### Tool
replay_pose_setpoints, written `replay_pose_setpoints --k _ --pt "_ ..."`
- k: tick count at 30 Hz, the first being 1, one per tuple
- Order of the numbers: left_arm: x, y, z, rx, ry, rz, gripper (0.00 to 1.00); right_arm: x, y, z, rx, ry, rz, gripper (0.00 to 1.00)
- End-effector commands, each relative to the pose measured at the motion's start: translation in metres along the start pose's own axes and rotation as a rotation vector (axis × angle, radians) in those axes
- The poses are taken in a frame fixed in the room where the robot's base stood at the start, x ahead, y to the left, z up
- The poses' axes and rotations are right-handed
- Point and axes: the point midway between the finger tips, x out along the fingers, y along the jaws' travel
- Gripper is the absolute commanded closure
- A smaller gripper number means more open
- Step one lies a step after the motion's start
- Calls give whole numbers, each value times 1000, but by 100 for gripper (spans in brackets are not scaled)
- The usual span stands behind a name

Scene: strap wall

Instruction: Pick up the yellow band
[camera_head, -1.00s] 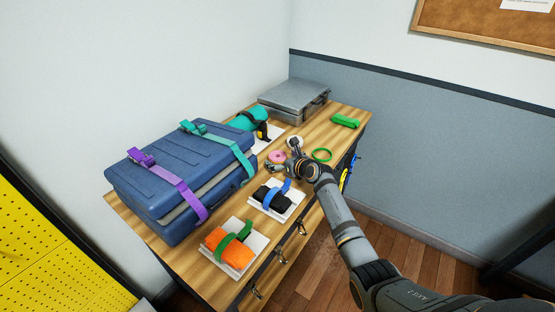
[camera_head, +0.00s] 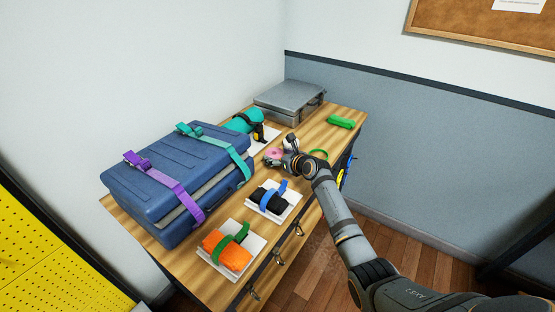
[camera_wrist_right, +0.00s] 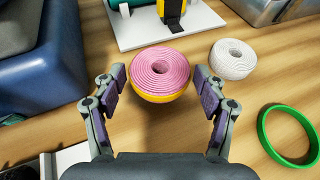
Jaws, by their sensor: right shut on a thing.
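A coiled roll (camera_wrist_right: 160,74), pink on top with a yellow outer side, sits between the fingers of my right gripper (camera_wrist_right: 162,88) in the right wrist view. My right gripper is shut on this pink-and-yellow coil, with one purple-padded finger at each side. In the head view the coil (camera_head: 272,153) shows as a small pink patch beside my right gripper (camera_head: 274,159), low over the table; the wrist partly hides the area. My left gripper is not in view.
A white roll (camera_wrist_right: 232,59) and a green ring (camera_wrist_right: 288,135) lie right of the coil. A white board (camera_wrist_right: 135,30) with a yellow and black strap lies behind it. A strapped blue case (camera_head: 170,180) stands left. A black bundle (camera_head: 266,200) lies nearer.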

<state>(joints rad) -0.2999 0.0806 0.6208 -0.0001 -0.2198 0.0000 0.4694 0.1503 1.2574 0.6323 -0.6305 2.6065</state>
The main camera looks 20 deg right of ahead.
Motion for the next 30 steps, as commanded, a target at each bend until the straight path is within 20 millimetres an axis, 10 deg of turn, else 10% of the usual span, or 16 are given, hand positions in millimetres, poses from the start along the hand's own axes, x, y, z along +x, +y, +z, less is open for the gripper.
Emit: replay_pose_setpoints --k 8,15,30 --pt "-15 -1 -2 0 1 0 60 -75 -6 47 -8 -3 -3 37" --pt "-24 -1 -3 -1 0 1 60 -154 -11 49 -9 6 -1 37" --pt "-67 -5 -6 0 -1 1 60 -173 -11 51 -3 -1 11 37"
